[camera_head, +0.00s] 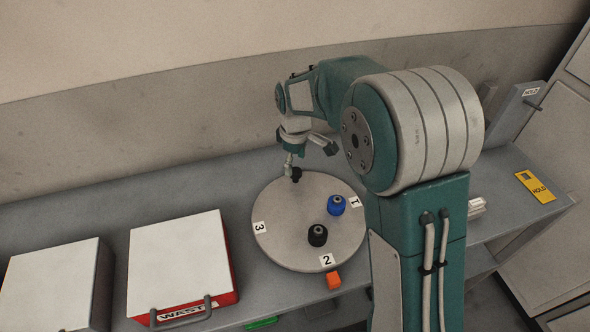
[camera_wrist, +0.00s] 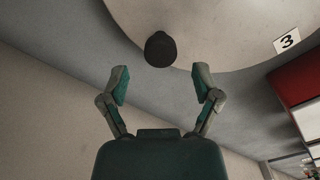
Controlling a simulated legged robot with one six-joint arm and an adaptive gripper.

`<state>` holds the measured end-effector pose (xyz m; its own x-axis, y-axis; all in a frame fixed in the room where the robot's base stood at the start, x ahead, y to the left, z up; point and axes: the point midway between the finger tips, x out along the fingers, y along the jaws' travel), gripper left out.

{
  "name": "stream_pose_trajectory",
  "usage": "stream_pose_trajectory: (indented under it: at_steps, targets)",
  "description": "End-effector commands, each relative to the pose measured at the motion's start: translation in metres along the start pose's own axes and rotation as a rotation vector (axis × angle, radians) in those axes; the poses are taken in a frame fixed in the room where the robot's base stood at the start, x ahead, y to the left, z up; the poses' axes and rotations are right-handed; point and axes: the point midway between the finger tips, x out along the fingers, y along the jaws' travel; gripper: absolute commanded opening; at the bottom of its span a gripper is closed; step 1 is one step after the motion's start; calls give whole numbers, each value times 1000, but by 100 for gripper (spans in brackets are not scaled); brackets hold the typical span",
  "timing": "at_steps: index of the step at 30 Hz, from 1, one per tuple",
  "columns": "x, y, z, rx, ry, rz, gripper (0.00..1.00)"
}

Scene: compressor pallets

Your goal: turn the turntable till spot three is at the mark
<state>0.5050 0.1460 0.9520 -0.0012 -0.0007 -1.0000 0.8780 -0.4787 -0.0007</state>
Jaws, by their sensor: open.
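The round grey turntable (camera_head: 285,245) lies on the bench with labels 1 (camera_head: 355,201), 2 (camera_head: 327,259) and 3 (camera_head: 260,226) on it. Label 3 (camera_wrist: 287,40) also shows in the wrist view. Label 2 is nearest an orange block (camera_head: 333,280), possibly the mark, beside the front rim; label 3 is at the left. A dark knob (camera_wrist: 160,49) stands near the turntable's rear rim. My gripper (camera_wrist: 161,85) is open, with the knob ahead of the gap between its fingers and apart from both. My arm hides part of the right rim.
A blue piece (camera_head: 336,205) and a black piece (camera_head: 317,235) stand on the turntable. A red waste box (camera_head: 236,262) with a white lid is to its left, beside another lidded box (camera_head: 55,285). The rear left bench is clear.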

Motion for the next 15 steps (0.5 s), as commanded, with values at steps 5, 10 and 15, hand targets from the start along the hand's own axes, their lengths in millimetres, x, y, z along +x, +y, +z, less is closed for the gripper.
stream_pose_trajectory:
  at_steps: [5,10,15]
  targets:
    - [25,0,0,0,-1,-1,81]
    - [34,0,1,1,1,0,81]
    - [34,0,1,1,1,0,81]
